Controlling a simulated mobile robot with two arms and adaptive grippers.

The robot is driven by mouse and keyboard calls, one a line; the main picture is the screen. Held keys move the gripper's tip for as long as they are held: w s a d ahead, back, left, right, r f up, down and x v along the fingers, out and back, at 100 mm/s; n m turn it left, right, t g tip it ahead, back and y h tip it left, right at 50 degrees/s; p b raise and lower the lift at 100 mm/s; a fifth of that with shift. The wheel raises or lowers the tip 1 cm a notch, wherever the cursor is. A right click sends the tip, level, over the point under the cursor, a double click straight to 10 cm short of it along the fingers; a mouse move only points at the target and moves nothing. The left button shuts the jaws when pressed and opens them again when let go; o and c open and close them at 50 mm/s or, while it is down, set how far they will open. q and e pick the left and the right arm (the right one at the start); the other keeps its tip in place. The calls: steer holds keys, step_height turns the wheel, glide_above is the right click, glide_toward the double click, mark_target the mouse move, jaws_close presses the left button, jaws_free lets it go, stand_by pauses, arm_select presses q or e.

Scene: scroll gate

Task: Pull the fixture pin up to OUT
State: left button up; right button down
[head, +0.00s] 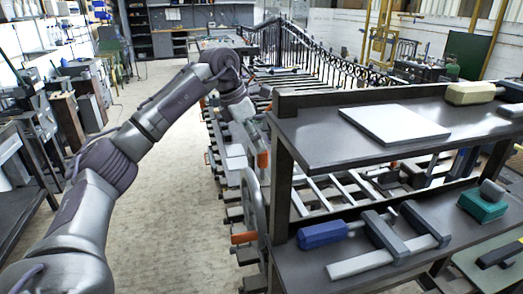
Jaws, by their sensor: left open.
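My left arm reaches in from the left. Its left gripper (250,132) points down beside the left end of a dark two-tier shelf unit (345,138). The gripper is open, with its fingers small and partly lost against the metalwork behind. An orange-ended piece (262,160) shows just below the fingers; I cannot tell whether they touch it or whether it is the fixture pin. A second orange piece (243,237) sits lower, beside a grey wheel-like ring (251,205). No OUT marking is readable. My right gripper is not in view.
The upper shelf holds a white plate (394,124) and a beige tool (470,92). The lower shelf holds a blue-handled tool (322,234), a grey clamp (388,240) and a green block (482,206). Iron railings (345,70) stand behind.

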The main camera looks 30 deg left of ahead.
arm_select(q)
steer(key=v, duration=0.7)
steer(key=shift+r, duration=0.15)
